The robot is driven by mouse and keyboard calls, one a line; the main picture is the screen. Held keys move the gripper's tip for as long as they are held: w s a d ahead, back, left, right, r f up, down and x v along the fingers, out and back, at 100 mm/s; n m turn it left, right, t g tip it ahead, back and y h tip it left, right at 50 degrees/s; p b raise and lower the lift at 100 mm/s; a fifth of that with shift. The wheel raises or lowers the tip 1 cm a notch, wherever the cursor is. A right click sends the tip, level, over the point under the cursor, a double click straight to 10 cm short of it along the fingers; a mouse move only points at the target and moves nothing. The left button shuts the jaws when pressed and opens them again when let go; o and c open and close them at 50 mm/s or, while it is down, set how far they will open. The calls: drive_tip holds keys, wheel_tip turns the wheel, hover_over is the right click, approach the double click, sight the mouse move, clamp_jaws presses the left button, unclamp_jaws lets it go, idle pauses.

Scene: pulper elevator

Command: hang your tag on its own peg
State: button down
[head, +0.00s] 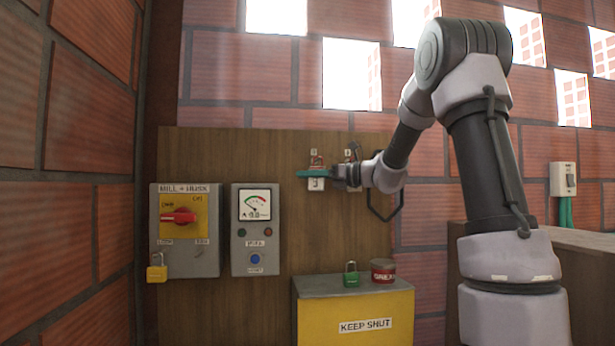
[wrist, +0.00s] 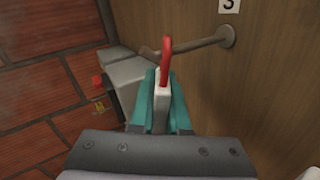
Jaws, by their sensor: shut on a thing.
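My gripper (head: 316,174) is at the board, and its teal fingers (wrist: 160,105) are shut on a white tag (wrist: 161,108). The tag has a red loop (wrist: 166,52) at its top. In the wrist view the loop crosses a metal peg (wrist: 200,44) near its free end. I cannot tell whether the loop is around the peg or only in front of it. The peg sticks out of the board below a small label (wrist: 229,5) with a dark mark. In the head view the held tag (head: 316,185) hangs below the fingers; my gripper partly hides the spot.
A second label (head: 350,153) is right of the first, partly hidden by my wrist. Below are a switch box (head: 185,255), a meter box (head: 255,262) and a yellow "KEEP SHUT" box (head: 385,308) bearing a green padlock (head: 351,275) and a red tin (head: 383,270).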

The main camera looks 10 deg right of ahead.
drive_tip(key=c, duration=0.8)
unclamp_jaws()
drive_tip(key=v, duration=1.1)
drive_tip(key=s+a+f+n+g+h, duration=0.25)
drive_tip(key=s+a+n, duration=0.2)
drive_tip(key=s, duration=0.25)
drive_tip(key=s+a+f+n+g+h, duration=0.2)
drive_tip(key=s+a+f+n+h, duration=0.1)
drive_tip(key=s+n, duration=0.3)
drive_tip(key=s+d+f+n+t+h, duration=0.1)
drive_tip(key=s+d+f+n+h, duration=0.1)
drive_tip(key=s+n, duration=0.2)
drive_tip(key=s+d+f+n+h, duration=0.2)
drive_tip(key=s+f+n+h, duration=0.1)
drive_tip(key=s+n, duration=0.1)
drive_tip(key=s+d+f+n+t+h, duration=0.1)
drive_tip(key=s+d+f+n+h, duration=0.1)
drive_tip(key=s, duration=0.4)
drive_tip(key=shift+d+f+n+t+h, duration=0.2)
drive_tip(key=shift+d+n+t+h, duration=0.25)
drive_tip(key=shift+n, duration=0.5)
